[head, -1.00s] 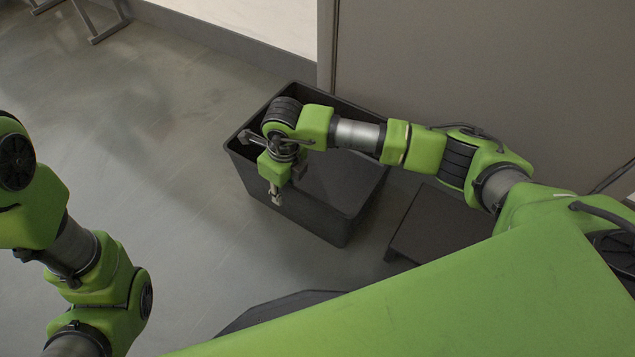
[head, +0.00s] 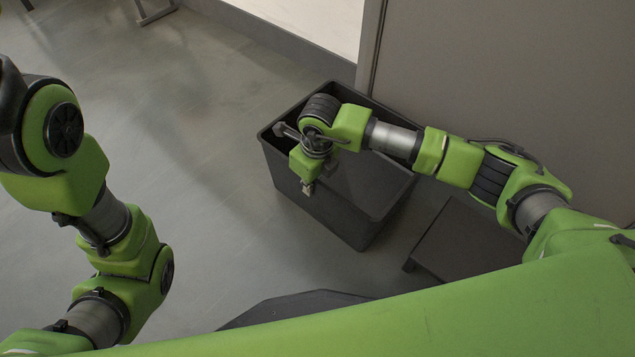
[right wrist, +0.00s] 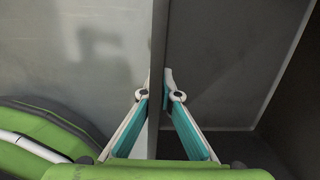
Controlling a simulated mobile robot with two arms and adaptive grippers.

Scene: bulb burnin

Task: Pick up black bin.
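The black bin (head: 350,211) is an open, empty-looking rectangular tub in the middle of the head view, beside the grey wall panel. My right gripper (head: 307,187) points down at the bin's near left side wall. In the right wrist view, the two fingers (right wrist: 160,86) are close together, one on each side of the bin's wall (right wrist: 157,45), pinching it near the rim. Part of the left finger's tip is hidden. My left arm shows at the left of the head view, but its gripper is out of frame.
A low dark platform (head: 468,243) stands to the right of the bin. The grey wall panel (head: 500,75) rises close behind the bin. The floor (head: 160,120) to the left is clear, with metal legs (head: 155,12) at the far top left.

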